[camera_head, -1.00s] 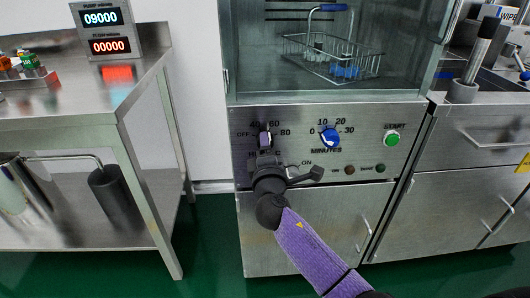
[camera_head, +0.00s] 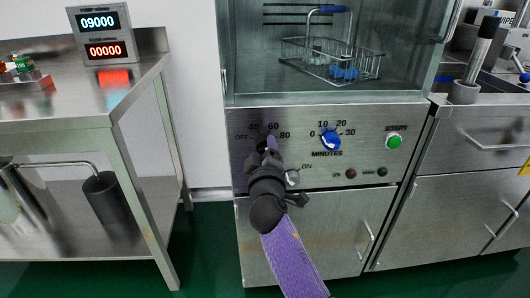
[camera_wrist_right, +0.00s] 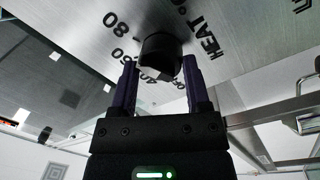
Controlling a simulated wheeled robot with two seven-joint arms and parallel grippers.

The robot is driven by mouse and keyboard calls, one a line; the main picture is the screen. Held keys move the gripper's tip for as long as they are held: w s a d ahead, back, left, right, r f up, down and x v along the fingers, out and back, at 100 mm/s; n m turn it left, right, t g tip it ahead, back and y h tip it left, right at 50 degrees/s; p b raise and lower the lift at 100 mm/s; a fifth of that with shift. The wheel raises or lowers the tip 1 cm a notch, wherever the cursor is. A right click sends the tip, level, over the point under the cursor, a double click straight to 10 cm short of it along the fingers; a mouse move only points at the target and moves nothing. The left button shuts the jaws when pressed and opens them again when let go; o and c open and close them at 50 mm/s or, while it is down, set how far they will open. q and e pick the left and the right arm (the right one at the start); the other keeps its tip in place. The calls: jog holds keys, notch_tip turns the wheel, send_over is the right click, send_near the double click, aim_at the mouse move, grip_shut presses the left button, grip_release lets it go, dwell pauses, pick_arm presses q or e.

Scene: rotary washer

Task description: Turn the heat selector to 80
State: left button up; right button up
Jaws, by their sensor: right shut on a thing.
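The heat selector is a dark round knob (camera_wrist_right: 160,55) on the washer's steel panel (camera_head: 210,118), with OFF, 40, 60 and 80 printed around it. In the head view my right gripper (camera_head: 270,146) reaches up from below and hides most of the knob. In the right wrist view the purple fingers of my right gripper (camera_wrist_right: 160,68) stand on either side of the knob, shut on it. I cannot tell which mark the knob points to. My left gripper is not in view.
A blue minutes knob (camera_head: 330,141) and a green START button (camera_head: 394,142) sit to the right on the same panel. A wire basket (camera_head: 335,62) stands in the glass chamber above. A steel table (camera_head: 60,110) is at left, a counter (camera_head: 470,125) at right.

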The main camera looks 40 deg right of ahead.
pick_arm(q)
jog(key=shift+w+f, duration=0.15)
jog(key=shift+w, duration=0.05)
pick_arm(e)
jog(key=shift+f, duration=0.2)
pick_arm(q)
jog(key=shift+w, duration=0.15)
pick_arm(e)
jog(key=o, duration=1.2)
jog(key=shift+a, duration=0.1)
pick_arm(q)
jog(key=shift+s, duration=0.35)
pick_arm(e)
jog(key=shift+o, duration=0.2)
jog(key=shift+r, duration=0.1)
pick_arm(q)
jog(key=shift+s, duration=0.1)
